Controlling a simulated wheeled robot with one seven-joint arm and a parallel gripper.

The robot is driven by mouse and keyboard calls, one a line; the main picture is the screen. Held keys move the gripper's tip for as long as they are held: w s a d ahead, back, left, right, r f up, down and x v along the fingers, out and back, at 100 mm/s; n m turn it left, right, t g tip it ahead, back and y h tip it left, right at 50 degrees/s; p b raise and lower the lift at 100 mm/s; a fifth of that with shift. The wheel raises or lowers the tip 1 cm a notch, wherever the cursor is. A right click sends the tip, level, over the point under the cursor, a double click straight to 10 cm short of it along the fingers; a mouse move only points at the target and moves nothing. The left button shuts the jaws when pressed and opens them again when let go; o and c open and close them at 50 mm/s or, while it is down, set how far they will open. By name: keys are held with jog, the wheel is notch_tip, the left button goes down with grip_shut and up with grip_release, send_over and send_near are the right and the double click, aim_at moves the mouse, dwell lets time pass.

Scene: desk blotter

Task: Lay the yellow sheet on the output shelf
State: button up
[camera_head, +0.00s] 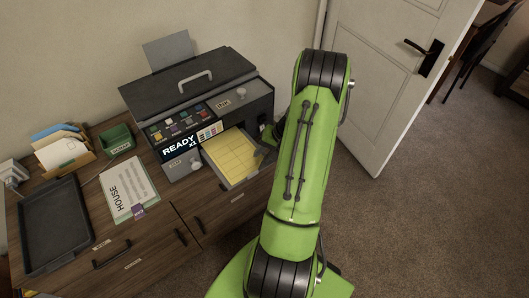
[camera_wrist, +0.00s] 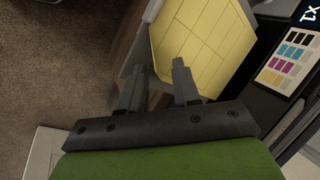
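The yellow sheet (camera_head: 232,156), marked with a grid of lines, lies in a pale grey tray (camera_head: 255,173) projecting from the front of the dark printer (camera_head: 190,88). It also shows in the wrist view (camera_wrist: 205,40), just beyond my fingers. My gripper (camera_wrist: 159,66) is open, its two dark fingers apart with nothing between them, near the tray's edge. Whether the fingers touch the tray cannot be told. In the head view my green arm hides most of the gripper. I cannot tell which part is the output shelf.
A white HOUSE sheet (camera_head: 128,188) lies on the wooden cabinet left of the printer. A white door (camera_head: 385,75) stands right, with open carpet in front.

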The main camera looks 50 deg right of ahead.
jog(key=p+v, duration=0.3)
jog(key=v, duration=1.2)
jog(key=shift+s+r, duration=0.15)
jog(key=shift+r, duration=0.2)
jog(key=w+a+r+n+g+h, duration=0.1)
jog(key=w+a+r+n, duration=0.25)
jog(key=a+r, duration=0.35)
jog(key=w+a+r+n+g+h, duration=0.15)
jog(key=w+a+r, duration=0.25)
jog(key=a, duration=0.6)
jog(key=s+a+r+n+t, duration=0.1)
jog(key=s+a+r+n, duration=0.1)
jog(key=s+a, duration=0.3)
jog(key=s+a+r+n+t, duration=0.2)
jog(key=s+a+n, duration=0.3)
jog(key=a, duration=0.6)
jog(key=shift+p+v, duration=0.35)
jog(key=shift+v, duration=0.55)
